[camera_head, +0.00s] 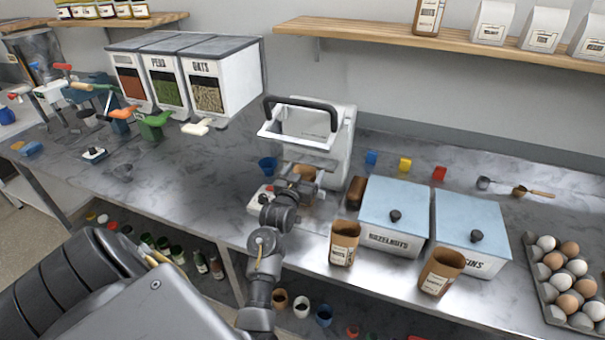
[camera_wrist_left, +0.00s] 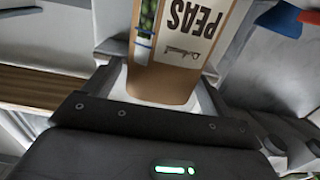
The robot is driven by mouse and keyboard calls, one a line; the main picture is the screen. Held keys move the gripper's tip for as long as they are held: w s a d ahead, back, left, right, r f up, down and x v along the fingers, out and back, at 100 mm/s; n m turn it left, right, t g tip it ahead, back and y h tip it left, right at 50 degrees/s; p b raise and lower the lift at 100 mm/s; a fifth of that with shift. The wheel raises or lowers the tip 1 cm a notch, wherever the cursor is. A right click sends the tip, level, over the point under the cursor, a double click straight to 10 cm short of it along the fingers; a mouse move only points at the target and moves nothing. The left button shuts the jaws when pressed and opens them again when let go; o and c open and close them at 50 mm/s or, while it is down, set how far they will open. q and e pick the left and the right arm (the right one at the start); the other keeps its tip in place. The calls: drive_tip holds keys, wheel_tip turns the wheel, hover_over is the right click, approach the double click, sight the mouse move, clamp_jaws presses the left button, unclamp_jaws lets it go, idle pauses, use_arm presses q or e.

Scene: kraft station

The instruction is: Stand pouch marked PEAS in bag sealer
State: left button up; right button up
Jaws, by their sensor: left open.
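The bag sealer (camera_head: 343,150) is a white machine with a black handle on the counter. The brown pouch marked PEAS (camera_wrist_left: 160,82) has a white label, upside down in the left wrist view. In the head view, the brown top of a pouch (camera_head: 304,171) shows at the sealer's front, mostly hidden by my left gripper (camera_head: 302,184). My left gripper is open, with its fingers on either side of the PEAS pouch in the wrist view (camera_wrist_left: 155,88). Whether the pouch's base rests on the sealer is hidden. My right gripper is not in view.
A hazelnuts bin (camera_head: 392,240) and a second lidded bin (camera_head: 475,262) stand to the right, with open brown pouches (camera_head: 343,243) (camera_head: 440,272) before them. A blue cup (camera_head: 267,166) stands left of the sealer. Egg tray (camera_head: 550,318) is at far right.

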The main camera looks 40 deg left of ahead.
use_arm(q)
drive_tip(key=shift+s+r, duration=0.1)
drive_tip(key=shift+r, duration=0.05)
drive_tip(key=b+v, duration=0.2)
drive_tip(key=v, duration=1)
drive_tip(key=shift+b, duration=0.4)
